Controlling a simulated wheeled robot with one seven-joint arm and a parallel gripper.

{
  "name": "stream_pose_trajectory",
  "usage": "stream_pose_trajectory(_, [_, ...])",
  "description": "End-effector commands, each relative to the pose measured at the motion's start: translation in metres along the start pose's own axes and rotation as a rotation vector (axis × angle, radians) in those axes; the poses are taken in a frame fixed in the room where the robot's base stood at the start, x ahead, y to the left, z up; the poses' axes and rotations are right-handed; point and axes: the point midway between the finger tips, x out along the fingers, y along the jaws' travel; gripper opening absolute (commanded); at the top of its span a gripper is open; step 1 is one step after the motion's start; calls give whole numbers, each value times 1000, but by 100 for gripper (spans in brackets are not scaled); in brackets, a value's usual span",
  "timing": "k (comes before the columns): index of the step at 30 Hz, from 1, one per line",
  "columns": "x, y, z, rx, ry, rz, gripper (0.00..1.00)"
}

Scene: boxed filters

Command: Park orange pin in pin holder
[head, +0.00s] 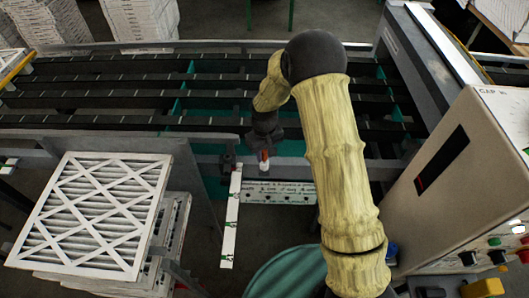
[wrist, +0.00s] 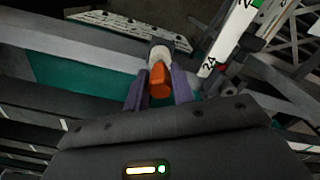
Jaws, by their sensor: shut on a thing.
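My gripper (head: 264,150) is over the near edge of the conveyor frame in the head view. It is shut on the orange pin (wrist: 158,80), which sits between the two fingers in the wrist view. The pin shows as a small orange spot (head: 264,156) below my gripper in the head view. A pale grey cylindrical piece (wrist: 160,52) lies directly beyond the orange part; I cannot tell whether it belongs to the pin or to a holder. I cannot clearly make out the pin holder.
A pale plate with holes (head: 280,193) lies just right of and below my gripper. A white strip with green marks (head: 231,215) runs toward me. Stacked filters (head: 97,215) stand at left, a control cabinet (head: 455,165) at right. Dark conveyor rails (head: 130,85) lie behind.

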Motion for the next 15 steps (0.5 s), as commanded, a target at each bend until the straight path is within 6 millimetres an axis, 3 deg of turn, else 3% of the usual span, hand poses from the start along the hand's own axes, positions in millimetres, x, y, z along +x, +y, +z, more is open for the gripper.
stream_pose_trajectory(15, [11, 0, 0, 0, 0, 0, 0])
